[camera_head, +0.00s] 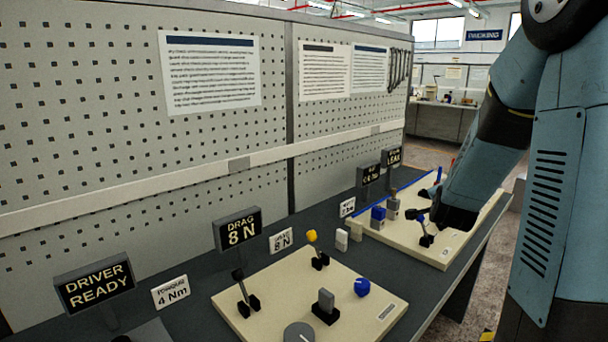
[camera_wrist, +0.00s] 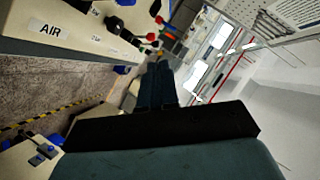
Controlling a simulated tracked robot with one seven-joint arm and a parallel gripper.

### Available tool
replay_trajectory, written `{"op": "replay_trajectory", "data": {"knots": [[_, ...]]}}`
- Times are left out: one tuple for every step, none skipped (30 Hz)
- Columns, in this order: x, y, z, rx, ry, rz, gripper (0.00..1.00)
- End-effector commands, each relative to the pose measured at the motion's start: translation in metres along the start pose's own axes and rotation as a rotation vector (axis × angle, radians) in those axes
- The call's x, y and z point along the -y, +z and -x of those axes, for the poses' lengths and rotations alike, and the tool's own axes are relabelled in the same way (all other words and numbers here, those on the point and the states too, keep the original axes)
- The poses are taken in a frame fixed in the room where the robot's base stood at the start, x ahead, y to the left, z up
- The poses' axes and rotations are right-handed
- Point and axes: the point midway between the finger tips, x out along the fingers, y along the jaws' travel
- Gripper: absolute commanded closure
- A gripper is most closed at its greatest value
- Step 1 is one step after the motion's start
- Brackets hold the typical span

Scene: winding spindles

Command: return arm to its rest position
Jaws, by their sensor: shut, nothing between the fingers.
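My arm shows at the right of the head view, bent, with its blue-grey forearm slanting down to the left. My gripper (camera_head: 447,213) is a dark shape low over the far cream board. In the wrist view my gripper (camera_wrist: 160,75) points away from the camera with its two dark fingers together and nothing between them. In the head view its fingertips are small and hard to tell from the dark parts behind them.
The near cream board (camera_head: 260,298) carries levers, a blue knob (camera_head: 362,287) and a grey dial (camera_head: 299,333). The far board (camera_head: 400,245) has blue blocks and a black lever (camera_head: 426,237). A pegboard wall (camera_head: 140,120) stands behind the bench. Open floor lies right of the bench.

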Motion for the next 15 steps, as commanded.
{"op": "replay_trajectory", "data": {"knots": [[0.01, 0.002, 0.012, 0.034, 0.0, 0.033, 1.0], [0.014, 0.004, 0.019, 0.057, 0.005, 0.056, 1.0], [0.019, 0.008, 0.028, 0.089, 0.011, 0.088, 1.0], [0.023, 0.01, 0.035, 0.112, 0.014, 0.113, 1.0], [0.026, 0.012, 0.043, 0.134, 0.017, 0.139, 1.0], [0.03, 0.015, 0.053, 0.165, 0.022, 0.172, 1.0], [0.033, 0.017, 0.06, 0.188, 0.025, 0.198, 1.0], [0.035, 0.019, 0.069, 0.211, 0.027, 0.225, 1.0], [0.038, 0.022, 0.08, 0.241, 0.03, 0.262, 1.0], [0.041, 0.024, 0.088, 0.264, 0.032, 0.289, 1.0], [0.042, 0.026, 0.097, 0.286, 0.034, 0.317, 1.0], [0.044, 0.028, 0.108, 0.315, 0.036, 0.354, 1.0], [0.046, 0.029, 0.117, 0.336, 0.037, 0.383, 1.0], [0.046, 0.031, 0.126, 0.358, 0.039, 0.411, 1.0], [0.047, 0.033, 0.138, 0.386, 0.041, 0.45, 1.0]]}}
